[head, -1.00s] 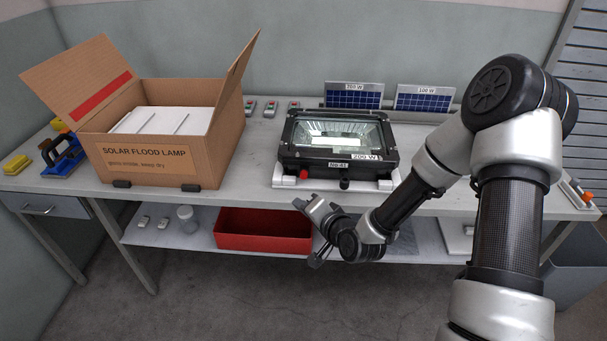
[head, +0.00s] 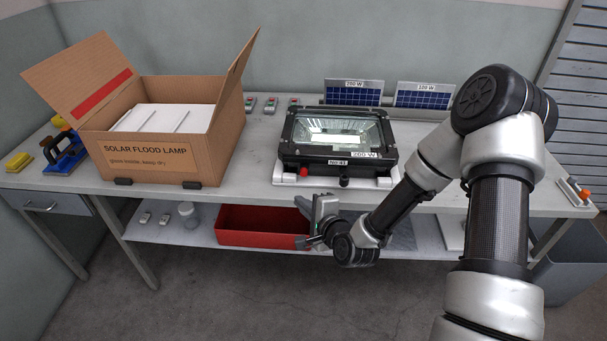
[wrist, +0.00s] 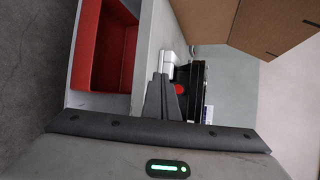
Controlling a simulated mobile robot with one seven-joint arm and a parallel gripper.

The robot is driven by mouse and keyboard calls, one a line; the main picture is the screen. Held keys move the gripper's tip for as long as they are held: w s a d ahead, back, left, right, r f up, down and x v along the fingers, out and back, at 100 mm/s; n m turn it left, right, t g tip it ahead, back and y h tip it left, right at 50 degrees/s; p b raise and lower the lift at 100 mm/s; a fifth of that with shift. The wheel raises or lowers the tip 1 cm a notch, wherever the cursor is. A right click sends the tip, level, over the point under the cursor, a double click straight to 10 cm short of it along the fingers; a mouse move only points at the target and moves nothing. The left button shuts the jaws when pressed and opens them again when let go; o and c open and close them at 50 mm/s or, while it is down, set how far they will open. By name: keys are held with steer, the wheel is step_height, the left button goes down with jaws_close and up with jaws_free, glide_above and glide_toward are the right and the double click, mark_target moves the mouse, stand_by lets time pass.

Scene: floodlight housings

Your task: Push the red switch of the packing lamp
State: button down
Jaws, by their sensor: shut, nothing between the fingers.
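The packing lamp (head: 338,145), a black floodlight with a glass front, stands on the bench in the middle of the head view. Its red switch (head: 304,172) is a small round knob low on the left of its front edge. In the wrist view the red switch (wrist: 180,89) shows just right of my fingers, partly hidden by them. My gripper (head: 302,205) is shut and empty, in front of the bench edge and below the switch, apart from it. In the wrist view its fingers (wrist: 160,80) point toward the lamp's front.
An open cardboard box (head: 160,160) of white packages stands left of the lamp. A red bin (head: 262,226) sits on the lower shelf, left of my gripper. Two small solar panels (head: 354,92) stand behind the lamp. The bench between box and lamp is clear.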

glide_toward(301, 175)
steer(key=w+a+f, duration=0.2)
steer(key=a+f, duration=0.1)
steer(key=shift+w+a, duration=0.15)
steer(key=shift+w, duration=0.5)
stand_by(1.5)
steer(key=shift+w+b, duration=0.4)
steer(key=shift+w+r, duration=0.1)
steer(key=shift+w, duration=0.7)
stand_by(1.0)
steer(key=shift+s, duration=1.15)
steer(key=shift+s+a, duration=0.1)
steer(key=shift+s, duration=2.45)
